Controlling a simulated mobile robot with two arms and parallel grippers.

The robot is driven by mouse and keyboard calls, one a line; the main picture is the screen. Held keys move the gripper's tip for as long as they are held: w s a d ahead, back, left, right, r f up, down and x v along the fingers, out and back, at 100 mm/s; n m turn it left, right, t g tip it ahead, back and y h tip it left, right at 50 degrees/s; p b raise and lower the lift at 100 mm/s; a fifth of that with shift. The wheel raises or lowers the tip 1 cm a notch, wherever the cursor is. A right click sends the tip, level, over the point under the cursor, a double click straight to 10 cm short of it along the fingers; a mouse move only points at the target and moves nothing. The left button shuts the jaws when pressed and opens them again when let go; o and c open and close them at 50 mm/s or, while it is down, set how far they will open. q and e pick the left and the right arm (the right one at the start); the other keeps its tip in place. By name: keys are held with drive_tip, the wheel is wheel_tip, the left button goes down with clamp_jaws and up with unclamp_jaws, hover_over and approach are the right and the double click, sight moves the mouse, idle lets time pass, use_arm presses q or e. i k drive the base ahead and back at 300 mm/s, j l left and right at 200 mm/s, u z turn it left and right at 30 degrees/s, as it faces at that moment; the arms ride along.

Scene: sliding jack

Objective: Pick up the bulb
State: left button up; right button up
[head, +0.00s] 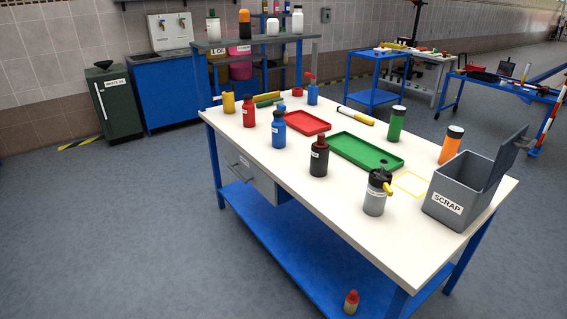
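I cannot make out a bulb for certain in the head view. The white workbench (240,147) holds several bottles and trays. A grey container with a black top and a yellow part (376,192) stands near the front right. A slim white, yellow and black item (355,117) lies towards the back of the bench. Neither of my grippers is in view.
On the bench are a red tray (306,122), a green tray (366,151), a dark bottle (319,160), a blue bottle (279,130), an orange bottle (451,146) and a grey SCRAP bin (459,196) with its lid raised. A red-capped bottle (351,302) stands below. Floor at left is clear.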

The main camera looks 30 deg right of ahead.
sight(383, 165)
drive_tip(key=l+u, duration=0.2)
drive_tip(key=l, duration=0.2)
drive_tip(key=l+u, duration=0.2)
drive_tip(key=l, duration=0.25)
drive_tip(key=k+l+u, duration=0.1)
drive_tip(key=l+u, duration=0.15)
drive_tip(key=l, duration=0.15)
drive_tip(key=k+l+u, duration=0.2)
drive_tip(key=l, duration=0.2)
drive_tip(key=l+u, duration=0.2)
drive_tip(key=l, duration=0.2)
